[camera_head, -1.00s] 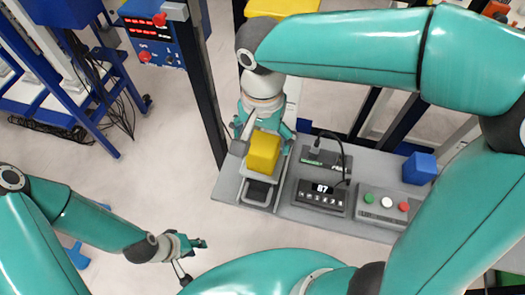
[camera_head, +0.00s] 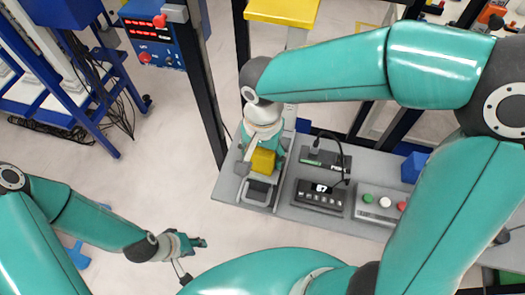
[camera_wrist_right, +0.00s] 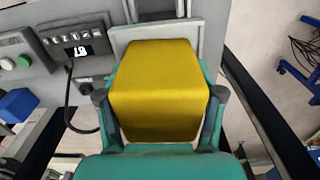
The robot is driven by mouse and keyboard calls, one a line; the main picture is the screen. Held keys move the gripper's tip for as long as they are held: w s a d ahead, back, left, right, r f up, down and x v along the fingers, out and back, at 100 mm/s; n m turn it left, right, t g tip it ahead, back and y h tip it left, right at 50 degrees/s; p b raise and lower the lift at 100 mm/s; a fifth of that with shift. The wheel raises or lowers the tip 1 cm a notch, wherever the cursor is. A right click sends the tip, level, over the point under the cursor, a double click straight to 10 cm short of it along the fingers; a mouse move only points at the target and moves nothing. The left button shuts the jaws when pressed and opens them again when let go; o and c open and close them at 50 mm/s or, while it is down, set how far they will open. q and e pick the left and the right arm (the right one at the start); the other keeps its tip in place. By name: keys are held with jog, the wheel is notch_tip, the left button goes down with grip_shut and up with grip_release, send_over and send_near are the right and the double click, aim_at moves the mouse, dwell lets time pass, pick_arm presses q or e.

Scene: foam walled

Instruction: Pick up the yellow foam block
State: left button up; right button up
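The yellow foam block (camera_head: 263,160) rests at the back of a grey metal tray (camera_head: 258,190) on the bench. My right gripper (camera_head: 262,155) is over it from behind and hides part of it. In the right wrist view the yellow foam block (camera_wrist_right: 160,90) fills the space between the two spread fingers of my right gripper (camera_wrist_right: 160,110). One finger stands close along each side; I cannot tell whether they touch it. My left gripper (camera_head: 193,258) is open and empty, low at the left, away from the bench.
A display unit (camera_head: 320,195), a box with a cable (camera_head: 326,160), a button panel (camera_head: 380,205) and a blue cube (camera_head: 414,167) are right of the tray. A dark post (camera_head: 208,85) rises behind the bench's left end. A blue control box (camera_head: 152,38) is left of the post.

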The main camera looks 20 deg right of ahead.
jog(key=c, duration=0.5)
jog(key=shift+r, duration=0.1)
